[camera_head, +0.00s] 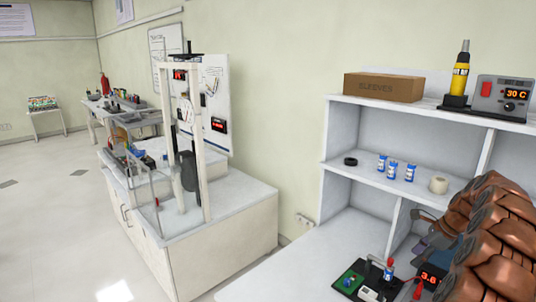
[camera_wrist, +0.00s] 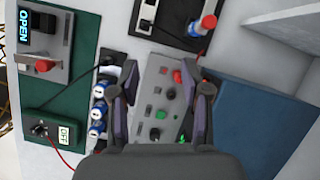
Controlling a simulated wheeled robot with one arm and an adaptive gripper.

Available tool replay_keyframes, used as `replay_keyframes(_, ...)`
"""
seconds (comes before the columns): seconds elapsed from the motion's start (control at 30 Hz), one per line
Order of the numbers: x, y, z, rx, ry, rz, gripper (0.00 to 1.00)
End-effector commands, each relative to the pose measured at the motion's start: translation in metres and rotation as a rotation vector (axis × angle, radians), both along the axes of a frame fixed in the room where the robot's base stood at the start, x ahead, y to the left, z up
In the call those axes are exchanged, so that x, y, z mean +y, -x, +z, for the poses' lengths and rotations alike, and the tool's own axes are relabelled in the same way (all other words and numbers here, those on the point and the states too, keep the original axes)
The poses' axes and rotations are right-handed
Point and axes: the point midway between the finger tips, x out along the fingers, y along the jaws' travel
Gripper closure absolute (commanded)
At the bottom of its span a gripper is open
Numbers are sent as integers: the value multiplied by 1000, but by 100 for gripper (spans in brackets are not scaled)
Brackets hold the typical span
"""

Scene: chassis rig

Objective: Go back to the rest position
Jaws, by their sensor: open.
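My gripper (camera_wrist: 165,88) shows in the wrist view with its two dark fingers spread apart and nothing held between them. Beyond the fingers is a grey control panel (camera_wrist: 156,98) with red and green buttons and dark knobs. I cannot tell how far the fingertips are from it. In the head view my brown-covered arm fills the lower right, and the gripper cannot be made out clearly there.
In the wrist view, a rack of blue-and-white cylinders (camera_wrist: 98,118) lies left of the panel, and a blue surface (camera_wrist: 250,120) lies right. A white shelf (camera_head: 340,140) holds a cardboard box (camera_head: 384,88) and small bottles (camera_head: 392,171). Open floor (camera_head: 50,225) lies at left.

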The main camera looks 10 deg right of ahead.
Motion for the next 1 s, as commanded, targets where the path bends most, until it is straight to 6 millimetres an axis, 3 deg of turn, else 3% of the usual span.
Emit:
replay_keyframes(0.03, 24, -3, 11, -11, 5, 72, 53)
replay_keyframes(0.1, 51, -4, 23, -25, 18, 167, 53)
replay_keyframes(0.27, 113, 1, 46, -53, 47, 382, 53)
replay_keyframes(0.47, 185, 21, 70, -85, 88, 648, 53)
replay_keyframes(0.7, 258, 62, 90, -112, 145, 954, 53)
replay_keyframes(1.0, 326, 135, 100, -125, 209, 1320, 53)
